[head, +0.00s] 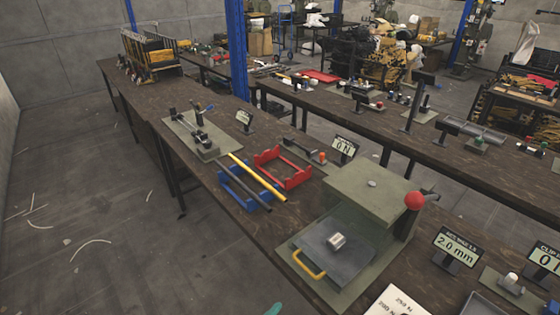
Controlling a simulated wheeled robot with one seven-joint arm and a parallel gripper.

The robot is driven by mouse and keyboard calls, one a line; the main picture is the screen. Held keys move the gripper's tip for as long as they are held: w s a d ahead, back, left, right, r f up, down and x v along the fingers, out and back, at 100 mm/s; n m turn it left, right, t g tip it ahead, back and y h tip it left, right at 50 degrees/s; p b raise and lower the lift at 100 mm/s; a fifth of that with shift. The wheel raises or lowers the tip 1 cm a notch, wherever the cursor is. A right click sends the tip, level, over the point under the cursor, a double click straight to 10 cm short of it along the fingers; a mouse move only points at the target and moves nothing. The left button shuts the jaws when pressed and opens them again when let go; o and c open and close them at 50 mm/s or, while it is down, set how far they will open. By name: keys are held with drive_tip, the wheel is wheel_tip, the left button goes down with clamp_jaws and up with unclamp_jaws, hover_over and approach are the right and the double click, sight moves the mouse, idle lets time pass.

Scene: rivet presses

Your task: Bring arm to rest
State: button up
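My gripper does not show clearly in the head view. Only a small teal tip shows at the bottom edge, left of the press, and I cannot tell which part it is. The nearest press (372,186) has a grey-green top plate and a red ball knob (414,201) at its right. Under it is a dark tray (322,258) with a yellow handle (308,266). A small silver cylinder (337,241) sits on the tray. No arm is seen touching anything.
The long brown workbench (270,220) also carries a blue rack (243,196) with a black and a yellow rod, a red rack (283,168), a lever fixture (203,135) and several displays, one reading 2.0 mm (458,247).

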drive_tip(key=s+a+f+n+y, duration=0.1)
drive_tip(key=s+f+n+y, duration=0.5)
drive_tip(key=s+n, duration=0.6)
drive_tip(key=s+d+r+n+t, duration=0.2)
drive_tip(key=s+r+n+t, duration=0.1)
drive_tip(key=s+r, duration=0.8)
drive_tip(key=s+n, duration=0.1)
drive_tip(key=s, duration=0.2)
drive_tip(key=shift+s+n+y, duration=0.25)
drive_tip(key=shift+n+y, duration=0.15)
